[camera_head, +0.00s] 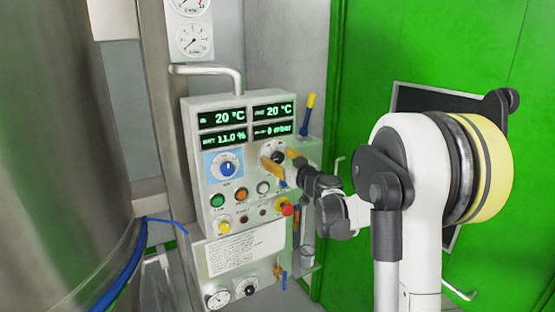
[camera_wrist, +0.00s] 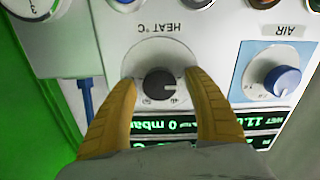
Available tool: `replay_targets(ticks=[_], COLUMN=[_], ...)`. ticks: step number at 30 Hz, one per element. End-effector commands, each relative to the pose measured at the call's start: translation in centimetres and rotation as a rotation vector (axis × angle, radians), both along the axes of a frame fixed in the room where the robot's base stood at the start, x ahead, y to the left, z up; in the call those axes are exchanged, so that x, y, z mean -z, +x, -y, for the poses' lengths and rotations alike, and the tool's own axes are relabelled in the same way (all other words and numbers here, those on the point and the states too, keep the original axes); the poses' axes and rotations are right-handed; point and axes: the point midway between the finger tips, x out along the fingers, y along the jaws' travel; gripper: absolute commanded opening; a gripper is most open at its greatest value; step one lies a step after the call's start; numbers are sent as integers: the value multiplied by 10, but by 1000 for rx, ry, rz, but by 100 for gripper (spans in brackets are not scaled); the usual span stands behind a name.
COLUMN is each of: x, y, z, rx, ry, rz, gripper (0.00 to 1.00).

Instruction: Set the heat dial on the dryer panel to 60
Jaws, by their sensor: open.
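The grey dryer panel (camera_head: 200,165) stands at centre in the head view. Its dark heat dial (camera_head: 270,150) is at the upper right, partly hidden by my fingers. In the wrist view, which shows the panel upside down, the heat dial (camera_wrist: 160,86) sits on a pale round plate under "HEAT °C". A light pointer mark shows at its picture-right side; the scale numbers are too small to read. My gripper (camera_head: 279,158) is open, its yellow fingers on either side of the dial. In the wrist view my gripper (camera_wrist: 159,82) shows gaps between the fingers and the knob.
The blue air dial (camera_head: 227,167) is left of the heat dial; buttons and a red knob (camera_head: 287,210) lie below. Displays (camera_head: 222,117) above read 20 °C. A steel vessel (camera_head: 60,150) stands left, a green door (camera_head: 440,60) right.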

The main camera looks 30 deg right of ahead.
Motion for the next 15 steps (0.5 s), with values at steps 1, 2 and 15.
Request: replay_targets(ticks=[1,2,15], x=[0,0,0], y=[2,2,2], z=[0,0,0], rx=[0,0,0], ry=[0,0,0], rz=[0,0,0], gripper=[61,61,7])
